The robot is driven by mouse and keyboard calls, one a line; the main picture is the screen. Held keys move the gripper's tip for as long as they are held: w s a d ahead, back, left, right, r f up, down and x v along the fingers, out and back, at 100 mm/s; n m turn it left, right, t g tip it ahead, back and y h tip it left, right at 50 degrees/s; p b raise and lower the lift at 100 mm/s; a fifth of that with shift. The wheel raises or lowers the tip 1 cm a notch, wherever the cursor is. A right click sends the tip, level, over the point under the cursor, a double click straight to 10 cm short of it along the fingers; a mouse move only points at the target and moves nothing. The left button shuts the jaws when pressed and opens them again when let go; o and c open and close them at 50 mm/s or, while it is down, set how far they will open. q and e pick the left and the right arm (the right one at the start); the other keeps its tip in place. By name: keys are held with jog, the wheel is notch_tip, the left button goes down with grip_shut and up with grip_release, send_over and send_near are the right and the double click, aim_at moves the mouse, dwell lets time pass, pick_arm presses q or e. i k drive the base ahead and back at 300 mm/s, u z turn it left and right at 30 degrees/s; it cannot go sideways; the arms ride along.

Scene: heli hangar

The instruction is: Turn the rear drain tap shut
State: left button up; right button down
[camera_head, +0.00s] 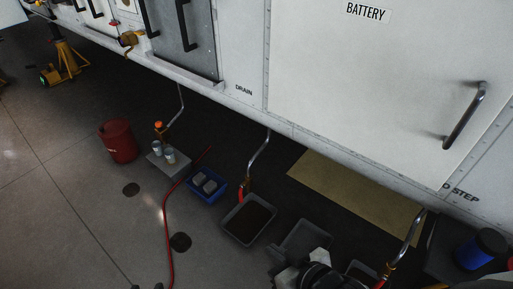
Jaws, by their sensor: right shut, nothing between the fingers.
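Three bent metal drain pipes hang below the white fuselage side, each with a brass tap at its lower end. The middle tap (246,187) has a red handle and sits above a grey drip tray (231,230) with dark contents. The right tap (390,268) also shows red, low at the right. The left tap (163,131) shows orange, above a grey box. I cannot tell which is the rear one. My right gripper (281,256) is shut and empty at the bottom, right of the middle tap and apart from it. My left gripper is out of view.
A red bucket (118,141), a grey box (158,167) with cans, a blue bin (207,185) and a red hose (167,230) are on the floor. A tan mat (350,190) lies under the fuselage. A blue container (480,248) stands at right. The left floor is mostly clear.

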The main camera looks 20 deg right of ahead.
aim_at(242, 186)
jog(key=z, duration=0.6)
jog(key=k, duration=0.2)
jog(key=u, duration=2.4)
jog(key=i, duration=0.15)
jog(key=z, duration=2)
jog(key=i, duration=1.3)
